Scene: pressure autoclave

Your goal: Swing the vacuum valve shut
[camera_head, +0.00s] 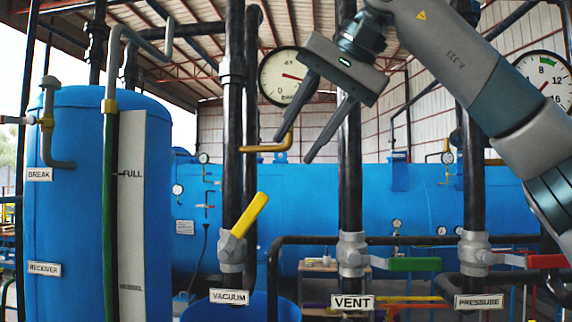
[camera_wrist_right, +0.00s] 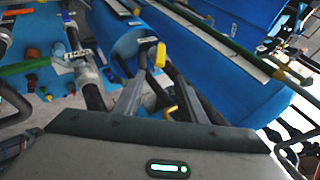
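The vacuum valve (camera_head: 232,250) is a grey body on a dark vertical pipe, above the VACUUM label (camera_head: 229,297). Its yellow handle (camera_head: 250,214) slants up and to the right, neither along the pipe nor square across it. In the right wrist view a yellow piece that looks like this handle (camera_wrist_right: 160,55) shows just beyond the fingertips. My right gripper (camera_head: 295,148) is open and empty, fingers pointing down and left, above and right of the handle in the head view and apart from it. It also shows in the right wrist view (camera_wrist_right: 157,72). My left gripper is not in view.
A bent brass pipe (camera_head: 268,148) runs close by my right fingers in the head view. The vent valve's green handle (camera_head: 414,264) and the pressure valve's red handle (camera_head: 546,261) lie level to the right. The blue receiver tank (camera_head: 75,215) stands at left. Dark vertical pipes flank the valve.

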